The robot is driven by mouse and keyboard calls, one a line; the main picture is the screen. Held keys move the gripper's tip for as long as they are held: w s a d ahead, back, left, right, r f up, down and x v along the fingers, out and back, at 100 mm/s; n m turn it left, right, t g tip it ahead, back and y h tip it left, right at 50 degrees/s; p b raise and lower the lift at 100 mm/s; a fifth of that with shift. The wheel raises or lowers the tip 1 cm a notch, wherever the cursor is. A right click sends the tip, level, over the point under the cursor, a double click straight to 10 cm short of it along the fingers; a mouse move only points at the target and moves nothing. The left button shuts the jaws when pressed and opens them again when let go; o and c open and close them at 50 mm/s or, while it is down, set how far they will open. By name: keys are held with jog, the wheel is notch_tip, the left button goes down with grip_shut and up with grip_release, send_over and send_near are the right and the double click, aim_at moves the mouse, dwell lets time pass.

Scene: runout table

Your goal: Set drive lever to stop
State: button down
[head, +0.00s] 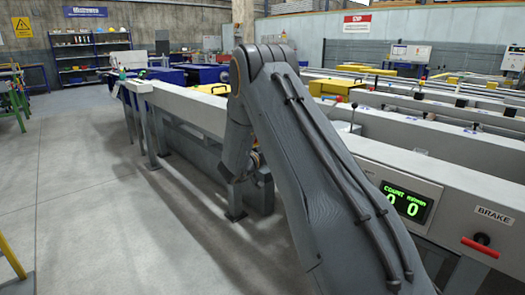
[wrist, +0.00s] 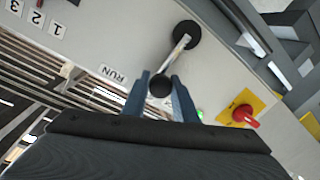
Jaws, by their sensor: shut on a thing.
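The drive lever (wrist: 179,50) shows in the wrist view as a pale shaft running from a round black hub (wrist: 187,34) down to a black ball knob (wrist: 161,87). My gripper (wrist: 159,82) has its two blue-grey fingers on either side of the knob, shut on it. A RUN label (wrist: 113,74), upside down in this view, is on the grey panel left of the knob. No stop label can be made out. In the head view my arm covers the middle, and the lever and my gripper are hidden.
A red rotary switch (wrist: 243,112) on a yellow plate and a green lamp (wrist: 200,114) are right of the knob. A BRAKE lever with a red handle (head: 480,248) and a green count display (head: 407,203) are on the panel at right. Floor at left is clear.

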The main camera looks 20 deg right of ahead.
jog(key=shift+a+f, duration=0.1)
jog(key=c, duration=1.4)
grip_release()
jog(key=shift+c, duration=0.2)
jog(key=v, duration=0.7)
jog(key=shift+a+p, duration=0.3)
jog(key=shift+p, duration=0.05)
jog(key=shift+s, duration=0.1)
